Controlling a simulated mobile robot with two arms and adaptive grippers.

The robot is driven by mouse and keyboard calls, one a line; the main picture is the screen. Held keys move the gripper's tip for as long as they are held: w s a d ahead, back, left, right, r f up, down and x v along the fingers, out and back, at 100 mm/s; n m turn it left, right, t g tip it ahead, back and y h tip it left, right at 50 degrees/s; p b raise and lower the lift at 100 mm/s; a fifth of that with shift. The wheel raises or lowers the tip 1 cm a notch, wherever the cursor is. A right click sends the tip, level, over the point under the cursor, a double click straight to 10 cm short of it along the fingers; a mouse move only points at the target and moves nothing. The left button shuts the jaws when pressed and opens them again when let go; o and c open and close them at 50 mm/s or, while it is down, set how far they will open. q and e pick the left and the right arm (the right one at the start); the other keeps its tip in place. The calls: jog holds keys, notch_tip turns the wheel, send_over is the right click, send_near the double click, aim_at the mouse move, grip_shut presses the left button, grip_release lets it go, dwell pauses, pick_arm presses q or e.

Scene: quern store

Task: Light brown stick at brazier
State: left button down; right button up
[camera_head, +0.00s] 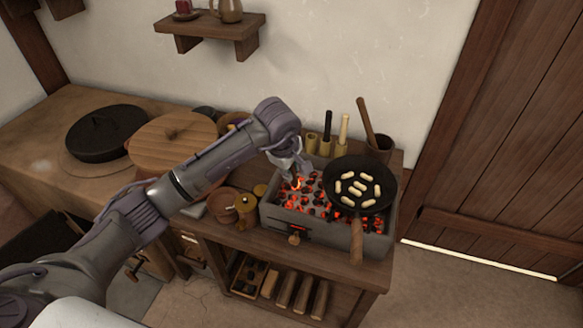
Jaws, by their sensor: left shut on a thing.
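My left gripper (293,170) reaches over the left part of the brazier (285,218), pointing down. It is shut on a thin brown stick (296,180), mostly hidden by the fingers. A bright orange glow shows at the stick's lower end, just above the coals; I cannot tell whether the stick burns or a coal glows behind it. The brazier is a grey box with glowing red coals (318,205). A black pan (378,205) with several pale finger-shaped pieces sits over its right part. My right gripper is not in view.
Behind the brazier stand upright sticks (344,128) and a dark pot (379,146) with a wooden handle. Left of it are a brass canister (246,210) and clay bowls (222,203). A round wooden lid (160,145) and a black lid (105,128) lie farther left.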

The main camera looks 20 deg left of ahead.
pick_arm(q)
jog(key=p+v, duration=0.5)
jog(key=v, duration=0.3)
jog(key=shift+s+r, duration=0.15)
jog(key=shift+r, duration=0.35)
jog(key=shift+s, duration=0.1)
